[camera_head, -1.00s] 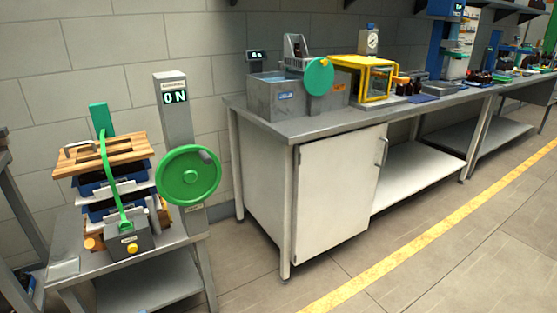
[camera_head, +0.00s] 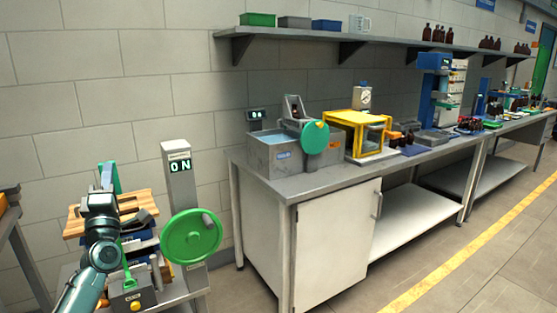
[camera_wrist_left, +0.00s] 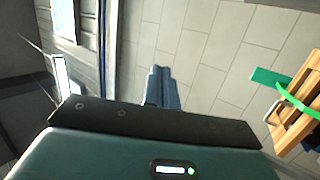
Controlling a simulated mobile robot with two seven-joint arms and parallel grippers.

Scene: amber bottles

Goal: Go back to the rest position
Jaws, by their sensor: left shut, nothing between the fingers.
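My left gripper (camera_head: 104,182) is raised at the lower left of the head view, in front of the small stand with the wooden board (camera_head: 138,208). In the left wrist view its fingers (camera_wrist_left: 160,86) are together with nothing between them, and pale wall blocks lie behind them. The wooden board and the green strap (camera_wrist_left: 284,93) show at the right edge of that view, apart from the fingers. My left arm hides part of the stand in the head view. My right gripper is in neither view.
A green handwheel (camera_head: 191,236) and a post with an "ON" display (camera_head: 178,166) stand right of my left arm. A long bench (camera_head: 300,183) carries a water bath and a yellow-framed box (camera_head: 358,132). A wall shelf (camera_head: 345,40) holds bins and bottles. Floor beyond the bench is clear.

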